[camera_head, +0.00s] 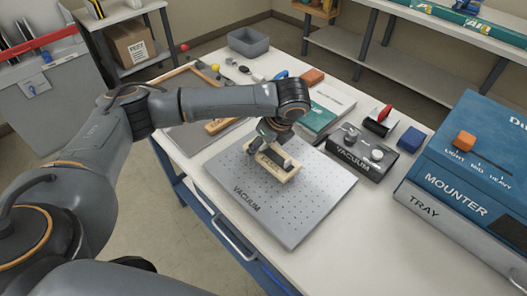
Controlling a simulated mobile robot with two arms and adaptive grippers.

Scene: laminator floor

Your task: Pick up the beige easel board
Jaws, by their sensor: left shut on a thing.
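The fingers and wrist hide part of the board. I cannot tell whether the board touches the plate or is slightly raised. My right gripper is not in view.
A black vacuum control box (358,160) stands behind the plate, with a blue mounter (475,165) at the right. The plate's front half is clear.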

